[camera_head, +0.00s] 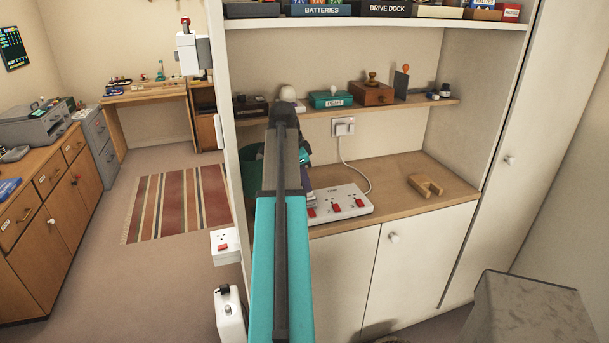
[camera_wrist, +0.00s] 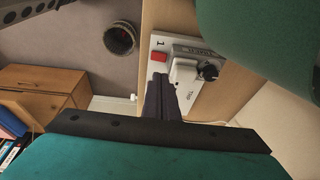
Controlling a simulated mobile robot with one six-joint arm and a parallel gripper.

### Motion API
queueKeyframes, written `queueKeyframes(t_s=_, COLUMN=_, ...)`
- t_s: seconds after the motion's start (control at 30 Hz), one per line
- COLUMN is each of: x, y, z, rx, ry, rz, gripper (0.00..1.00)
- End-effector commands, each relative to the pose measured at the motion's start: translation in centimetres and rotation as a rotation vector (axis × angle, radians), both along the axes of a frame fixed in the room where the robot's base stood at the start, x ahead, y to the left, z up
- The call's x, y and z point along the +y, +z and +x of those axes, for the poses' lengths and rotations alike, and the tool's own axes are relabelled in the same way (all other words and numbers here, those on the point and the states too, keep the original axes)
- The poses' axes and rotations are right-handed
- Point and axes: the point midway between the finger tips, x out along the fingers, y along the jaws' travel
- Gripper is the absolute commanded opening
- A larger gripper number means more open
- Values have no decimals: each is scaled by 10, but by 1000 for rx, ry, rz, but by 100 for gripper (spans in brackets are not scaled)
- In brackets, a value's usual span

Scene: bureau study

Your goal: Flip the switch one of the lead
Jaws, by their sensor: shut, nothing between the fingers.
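The white extension lead (camera_head: 345,197) lies on the wooden worktop, with red switches along its front, its left end hidden behind my arm. In the wrist view the lead's end marked 1 (camera_wrist: 160,42) shows a red switch (camera_wrist: 158,57), a white plug (camera_wrist: 183,71) and a dark round piece (camera_wrist: 207,71). My gripper (camera_wrist: 161,78) is shut and empty, its dark fingertips over the lead just below the red switch in the picture. I cannot tell whether they touch it. In the head view my arm largely hides the gripper.
A white cable (camera_head: 358,175) runs from the lead to a wall socket (camera_head: 343,126). A wooden U-shaped block (camera_head: 426,186) lies to the right on the worktop. A shelf (camera_head: 420,103) with boxes and stamps hangs above. Bare worktop lies between lead and block.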

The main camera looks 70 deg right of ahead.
Motion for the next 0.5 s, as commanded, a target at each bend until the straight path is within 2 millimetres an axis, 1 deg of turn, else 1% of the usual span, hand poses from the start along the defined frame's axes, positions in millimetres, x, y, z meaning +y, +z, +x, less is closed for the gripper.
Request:
queueKeyframes(t_s=0.4, x=-9, y=-42, z=-9, rx=1, ry=-2, rz=3, gripper=0)
queueKeyframes(t_s=0.5, x=-10, y=-51, z=-8, rx=1, ry=-1, rz=1, gripper=0)
